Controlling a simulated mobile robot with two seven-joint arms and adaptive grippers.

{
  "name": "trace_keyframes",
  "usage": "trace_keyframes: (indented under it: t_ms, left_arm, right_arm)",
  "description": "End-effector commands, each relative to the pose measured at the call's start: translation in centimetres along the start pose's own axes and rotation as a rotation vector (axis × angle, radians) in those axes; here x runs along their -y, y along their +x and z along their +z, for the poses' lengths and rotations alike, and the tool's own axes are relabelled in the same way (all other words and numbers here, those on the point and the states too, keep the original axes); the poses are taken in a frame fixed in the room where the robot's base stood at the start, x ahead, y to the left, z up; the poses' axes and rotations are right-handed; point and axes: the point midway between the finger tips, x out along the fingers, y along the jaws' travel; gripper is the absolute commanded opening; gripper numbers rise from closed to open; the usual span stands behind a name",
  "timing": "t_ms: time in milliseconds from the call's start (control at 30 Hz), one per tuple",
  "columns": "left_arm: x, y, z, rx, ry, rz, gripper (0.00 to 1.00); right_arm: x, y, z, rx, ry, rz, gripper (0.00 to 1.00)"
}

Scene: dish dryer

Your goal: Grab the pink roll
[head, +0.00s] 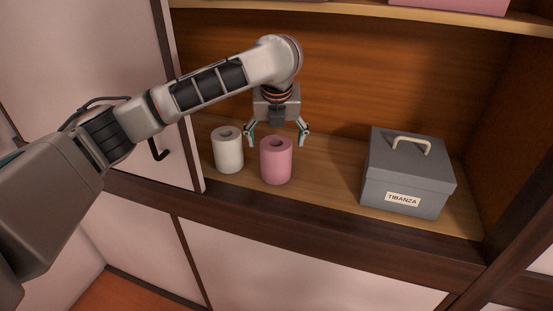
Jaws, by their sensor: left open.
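The pink roll (276,167) stands upright on the wooden shelf in the head view, right of a white roll (228,156). My left gripper (277,137) points down with its fingers spread wide, just above and behind the pink roll in the picture. The left finger shows above the gap between the two rolls and the right finger shows to the right of the pink roll's top. The gripper is open and empty. The exact depth between gripper and roll is hard to tell. My right gripper is not in view.
A grey lidded box (405,178) labelled TIBANZA stands on the shelf (330,180) at the right. A white door (150,100) with a dark handle is at the left, and an upper shelf (370,17) runs above. The shelf between pink roll and box is clear.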

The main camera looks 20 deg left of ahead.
Motion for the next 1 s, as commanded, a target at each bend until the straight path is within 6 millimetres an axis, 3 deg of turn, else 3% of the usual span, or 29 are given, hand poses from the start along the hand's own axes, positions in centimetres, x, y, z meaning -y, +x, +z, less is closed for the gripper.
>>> trace_keyframes:
  t_ms: [300, 600, 800, 1000]
  left_arm:
    - [-0.1, 4.2, -0.3, -0.001, -0.002, 0.000, 0.80]
    - [-0.1, 4.7, -0.3, 0.000, -0.002, -0.001, 0.80]
    - [-0.1, 4.7, -0.3, 0.000, -0.002, 0.000, 0.36]
    - [-0.1, 4.6, -0.3, 0.001, -0.002, -0.001, 0.36]
  right_arm:
    - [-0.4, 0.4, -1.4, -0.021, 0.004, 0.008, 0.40]
    - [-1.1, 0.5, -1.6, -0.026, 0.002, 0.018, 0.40]
    - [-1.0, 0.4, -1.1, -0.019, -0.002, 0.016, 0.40]
    - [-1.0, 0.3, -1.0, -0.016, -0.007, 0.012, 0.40]
